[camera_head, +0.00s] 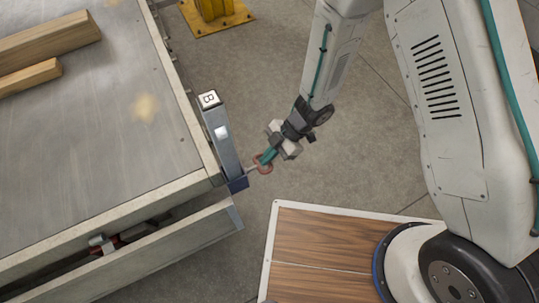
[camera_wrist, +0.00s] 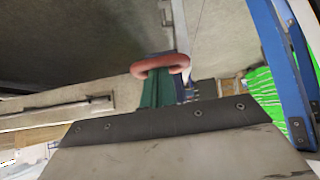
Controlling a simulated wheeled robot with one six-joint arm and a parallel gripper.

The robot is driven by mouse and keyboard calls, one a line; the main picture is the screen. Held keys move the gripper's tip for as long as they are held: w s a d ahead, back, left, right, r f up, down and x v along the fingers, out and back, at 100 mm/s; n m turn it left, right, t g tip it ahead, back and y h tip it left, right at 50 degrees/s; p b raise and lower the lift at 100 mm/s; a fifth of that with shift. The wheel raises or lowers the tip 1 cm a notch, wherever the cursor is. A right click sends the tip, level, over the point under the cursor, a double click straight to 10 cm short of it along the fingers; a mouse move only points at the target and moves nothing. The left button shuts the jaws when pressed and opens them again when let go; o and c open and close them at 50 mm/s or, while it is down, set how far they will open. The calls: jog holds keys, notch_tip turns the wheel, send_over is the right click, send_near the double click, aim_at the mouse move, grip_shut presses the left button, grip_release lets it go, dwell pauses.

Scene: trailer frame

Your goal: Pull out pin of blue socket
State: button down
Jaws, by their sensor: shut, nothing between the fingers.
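The blue socket (camera_head: 238,184) sits at the trailer corner, at the foot of a grey upright post (camera_head: 221,138) with a white label on top. A thin pin (camera_head: 251,169) runs out of the socket to the right and ends in a red ring (camera_head: 266,166). My gripper (camera_head: 267,156) has teal fingers, shut, right at the ring. In the wrist view the red ring (camera_wrist: 160,64) lies across the ends of the teal fingers (camera_wrist: 158,90). Whether the fingertips pass through the ring or only touch it is unclear. The pin's inner end is hidden in the socket.
The grey trailer deck (camera_head: 110,110) holds wooden beams (camera_head: 45,45) at the upper left. A lower rail (camera_head: 150,262) juts out below the deck. A wooden panel with a white edge (camera_head: 320,240) lies at the bottom. Concrete floor (camera_head: 340,160) is open right of the post.

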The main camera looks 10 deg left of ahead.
jog(key=shift+d+f, duration=0.1)
jog(key=v, duration=1)
dwell(0.4)
